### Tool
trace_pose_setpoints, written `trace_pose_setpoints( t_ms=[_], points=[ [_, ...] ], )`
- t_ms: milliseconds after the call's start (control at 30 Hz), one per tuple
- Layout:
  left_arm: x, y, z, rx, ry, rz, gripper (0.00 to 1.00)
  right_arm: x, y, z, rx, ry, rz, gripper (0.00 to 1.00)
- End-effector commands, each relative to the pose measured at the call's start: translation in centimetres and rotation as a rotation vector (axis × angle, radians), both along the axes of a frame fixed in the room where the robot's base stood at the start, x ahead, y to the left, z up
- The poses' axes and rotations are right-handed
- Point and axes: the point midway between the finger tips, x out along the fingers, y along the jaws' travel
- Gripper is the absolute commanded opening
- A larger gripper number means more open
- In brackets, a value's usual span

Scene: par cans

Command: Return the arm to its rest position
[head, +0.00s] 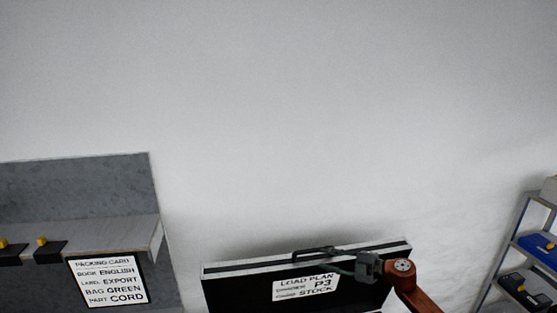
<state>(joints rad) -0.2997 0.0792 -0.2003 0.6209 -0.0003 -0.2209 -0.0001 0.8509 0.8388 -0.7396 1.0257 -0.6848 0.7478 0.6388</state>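My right arm comes in from the lower right with an orange-brown link. Its gripper (314,254) points left, in front of the top edge of a dark case or board. The dark fingers are small and seen edge-on, so I cannot tell how far apart they are. I see no object held in them. My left arm and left gripper are not in view.
The dark case (235,290) has a pale rim and a "LOAD PLAN P3 STOCK" card (306,287). At left, a grey shelf unit (90,190) carries a packing card (108,280) and black-and-yellow items. At right stands a rack (515,235) with bins. The wall above is bare.

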Motion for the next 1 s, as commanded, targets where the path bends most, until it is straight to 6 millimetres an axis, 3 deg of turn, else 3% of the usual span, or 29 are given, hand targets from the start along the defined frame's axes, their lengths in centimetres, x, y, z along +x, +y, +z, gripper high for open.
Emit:
trace_pose_setpoints(
  t_ms=[33, 100, 233, 367, 467, 567, 767, 1000],
  points=[
    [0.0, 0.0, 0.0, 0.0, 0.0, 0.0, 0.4, -0.7, 1.7, -1.7, 0.061, -0.003, -0.032, 0.29],
    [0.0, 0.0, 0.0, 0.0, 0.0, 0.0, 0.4, -1.2, 2.9, -3.1, 0.136, -0.015, -0.104, 0.29],
    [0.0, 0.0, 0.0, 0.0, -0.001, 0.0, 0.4, -2.5, 3.6, -5.6, 0.268, -0.001, -0.265, 0.29],
    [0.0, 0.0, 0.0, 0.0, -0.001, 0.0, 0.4, -4.6, 2.1, -8.5, 0.377, 0.056, -0.463, 0.29],
    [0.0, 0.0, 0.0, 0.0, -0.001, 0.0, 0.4, -7.0, -0.1, -11.4, 0.441, 0.13, -0.632, 0.29],
    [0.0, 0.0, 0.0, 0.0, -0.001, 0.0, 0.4, -10.3, -2.9, -14.7, 0.482, 0.229, -0.806, 0.29],
    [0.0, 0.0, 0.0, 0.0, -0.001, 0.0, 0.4, -19.4, -8.5, -21.7, 0.498, 0.473, -1.119, 0.29],
    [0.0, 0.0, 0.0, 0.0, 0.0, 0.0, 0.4, -32.7, -13.0, -27.7, 0.443, 0.782, -1.389, 0.29]
  ],
)
